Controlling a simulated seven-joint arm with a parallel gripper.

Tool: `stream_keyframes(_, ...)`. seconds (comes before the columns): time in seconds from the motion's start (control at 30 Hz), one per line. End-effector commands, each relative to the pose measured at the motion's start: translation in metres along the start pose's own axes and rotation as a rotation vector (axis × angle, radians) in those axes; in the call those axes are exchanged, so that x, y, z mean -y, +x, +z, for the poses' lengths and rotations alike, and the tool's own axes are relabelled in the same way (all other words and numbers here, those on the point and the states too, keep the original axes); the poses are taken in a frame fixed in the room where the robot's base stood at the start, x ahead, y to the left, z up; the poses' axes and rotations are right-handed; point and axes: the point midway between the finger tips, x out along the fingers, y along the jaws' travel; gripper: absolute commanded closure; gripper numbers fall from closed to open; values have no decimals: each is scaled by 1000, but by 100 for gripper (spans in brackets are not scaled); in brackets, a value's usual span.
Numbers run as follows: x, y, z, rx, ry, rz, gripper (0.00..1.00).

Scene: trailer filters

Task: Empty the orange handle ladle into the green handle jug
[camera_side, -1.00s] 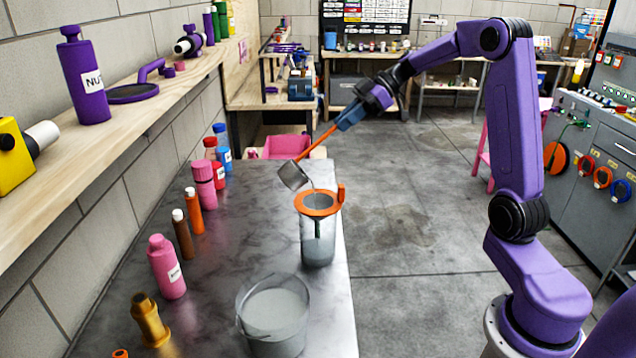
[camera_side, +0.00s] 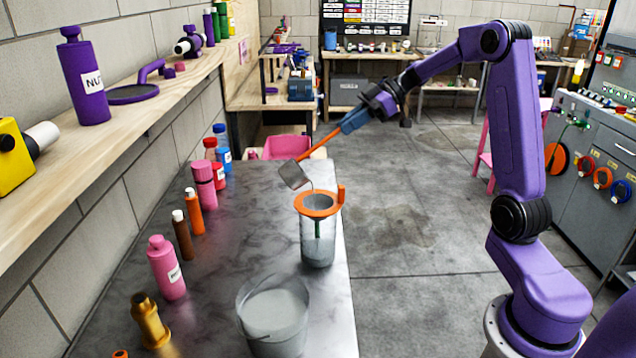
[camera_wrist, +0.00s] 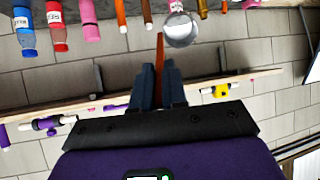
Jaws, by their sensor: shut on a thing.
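My gripper (camera_side: 344,128) is shut on the orange handle of the ladle (camera_side: 293,175). In the wrist view my gripper (camera_wrist: 158,82) also grips the orange handle (camera_wrist: 160,48). The ladle's grey cup is steeply tilted above the jug, and a thin grey stream falls from its lip into an orange funnel (camera_side: 330,212). The funnel sits on the mouth of the clear jug (camera_side: 318,252), which stands upright near the bench's right edge. A green strip shows at the jug, and grey material is visible inside it. The inside of the ladle cup is hidden.
A grey bucket (camera_side: 274,312) of grey material stands in front of the jug. Several bottles, including a pink one (camera_side: 166,268) and a gold one (camera_side: 149,320), line the bench's left side. The bench (camera_side: 262,215) between them and the jug is clear.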

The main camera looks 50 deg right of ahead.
Motion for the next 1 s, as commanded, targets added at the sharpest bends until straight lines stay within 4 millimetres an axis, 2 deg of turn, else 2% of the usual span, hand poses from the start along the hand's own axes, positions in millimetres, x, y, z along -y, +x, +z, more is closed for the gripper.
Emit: stream_keyframes(1.0,0,-2,14,-88,2,0,100)
